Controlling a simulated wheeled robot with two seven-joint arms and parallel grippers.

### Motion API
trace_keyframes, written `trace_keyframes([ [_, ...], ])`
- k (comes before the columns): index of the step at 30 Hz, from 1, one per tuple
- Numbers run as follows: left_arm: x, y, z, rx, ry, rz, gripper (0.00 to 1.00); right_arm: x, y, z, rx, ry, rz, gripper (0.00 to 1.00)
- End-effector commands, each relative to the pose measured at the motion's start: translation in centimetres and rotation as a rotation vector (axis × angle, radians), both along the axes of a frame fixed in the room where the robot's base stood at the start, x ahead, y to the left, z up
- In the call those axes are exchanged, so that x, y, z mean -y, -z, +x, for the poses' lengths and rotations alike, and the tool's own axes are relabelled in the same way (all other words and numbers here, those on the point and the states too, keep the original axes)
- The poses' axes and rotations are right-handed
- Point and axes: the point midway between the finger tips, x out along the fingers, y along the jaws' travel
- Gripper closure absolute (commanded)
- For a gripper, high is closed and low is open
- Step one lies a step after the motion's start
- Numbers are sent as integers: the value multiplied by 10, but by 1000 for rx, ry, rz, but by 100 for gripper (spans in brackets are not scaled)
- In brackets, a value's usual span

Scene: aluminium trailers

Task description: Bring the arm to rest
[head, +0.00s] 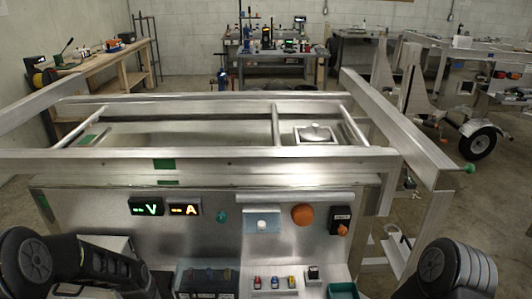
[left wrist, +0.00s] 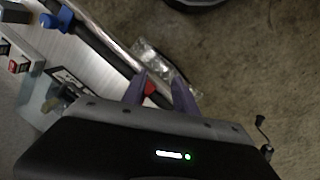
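The task names only the arm. In the left wrist view my left gripper (left wrist: 160,84) has its two purple fingers spread apart. The gap between them looks empty. A small red thing (left wrist: 150,88) shows in that gap, seemingly beyond the fingers rather than gripped. In the head view dark links of my arms show at the lower left and lower right corners. Neither gripper shows in the head view, and my right gripper is in no frame.
An aluminium trailer frame (head: 220,153) fills the middle, above a panel with a V display (head: 146,207) and an orange knob (head: 302,214). Small coloured items stand on the ledge below. In the left wrist view a clear plastic bag (left wrist: 150,55) lies near the carpet-like floor (left wrist: 260,60).

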Motion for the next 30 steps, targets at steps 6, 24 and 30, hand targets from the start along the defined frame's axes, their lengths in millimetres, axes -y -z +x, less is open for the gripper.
trace_keyframes([
  [6, 81, 98, -89, 4, 128, -116, 65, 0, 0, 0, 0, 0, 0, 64],
  [24, 180, 198, -189, 120, 326, -195, 65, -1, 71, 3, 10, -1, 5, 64],
  [30, 189, 210, -180, 149, 364, -196, 65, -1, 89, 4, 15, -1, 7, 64],
])
